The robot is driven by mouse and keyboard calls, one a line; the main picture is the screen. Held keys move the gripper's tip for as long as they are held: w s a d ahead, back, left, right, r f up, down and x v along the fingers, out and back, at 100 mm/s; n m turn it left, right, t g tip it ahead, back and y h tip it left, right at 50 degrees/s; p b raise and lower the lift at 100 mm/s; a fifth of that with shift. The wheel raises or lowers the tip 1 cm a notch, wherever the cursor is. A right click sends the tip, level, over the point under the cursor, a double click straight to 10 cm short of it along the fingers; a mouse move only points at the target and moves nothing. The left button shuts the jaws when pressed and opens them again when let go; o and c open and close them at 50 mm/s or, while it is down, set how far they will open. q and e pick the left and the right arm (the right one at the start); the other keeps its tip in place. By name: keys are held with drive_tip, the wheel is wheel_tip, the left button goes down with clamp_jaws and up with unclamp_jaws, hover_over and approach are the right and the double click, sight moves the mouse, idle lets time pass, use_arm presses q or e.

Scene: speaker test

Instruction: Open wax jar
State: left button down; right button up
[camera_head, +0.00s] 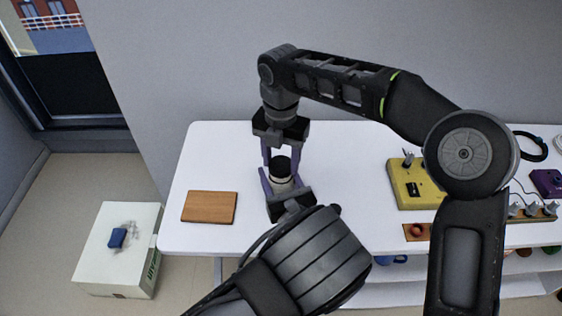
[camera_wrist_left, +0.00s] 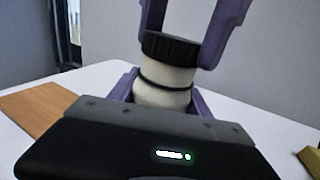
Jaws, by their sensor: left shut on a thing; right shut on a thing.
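The wax jar (camera_head: 282,186) is a small pale jar with a black lid (camera_head: 281,164), held over the white table. My left gripper (camera_head: 284,183) comes from the near side and is shut on the jar's body. My right gripper (camera_head: 281,155) points down from above, with its purple fingers either side of the black lid, shut on it. The left wrist view shows the pale jar (camera_wrist_left: 163,82) with a dark ring around it and the ribbed lid (camera_wrist_left: 172,47) on top, between the right gripper's fingers. The lid sits on the jar with no clear gap.
A brown wooden board (camera_head: 209,207) lies left of the jar on the white table (camera_head: 335,150). A yellow box (camera_head: 408,190) and a purple device (camera_head: 546,183) stand to the right. A white box (camera_head: 112,262) with a blue item (camera_head: 117,237) is on the floor at left.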

sight(281, 164)
drive_tip(key=shift+r, duration=0.4)
drive_tip(key=shift+r, duration=0.1)
drive_tip(key=shift+r, duration=2)
use_arm(q)
drive_tip(key=shift+c, duration=2)
unclamp_jaws()
drive_tip(key=shift+s, duration=0.1)
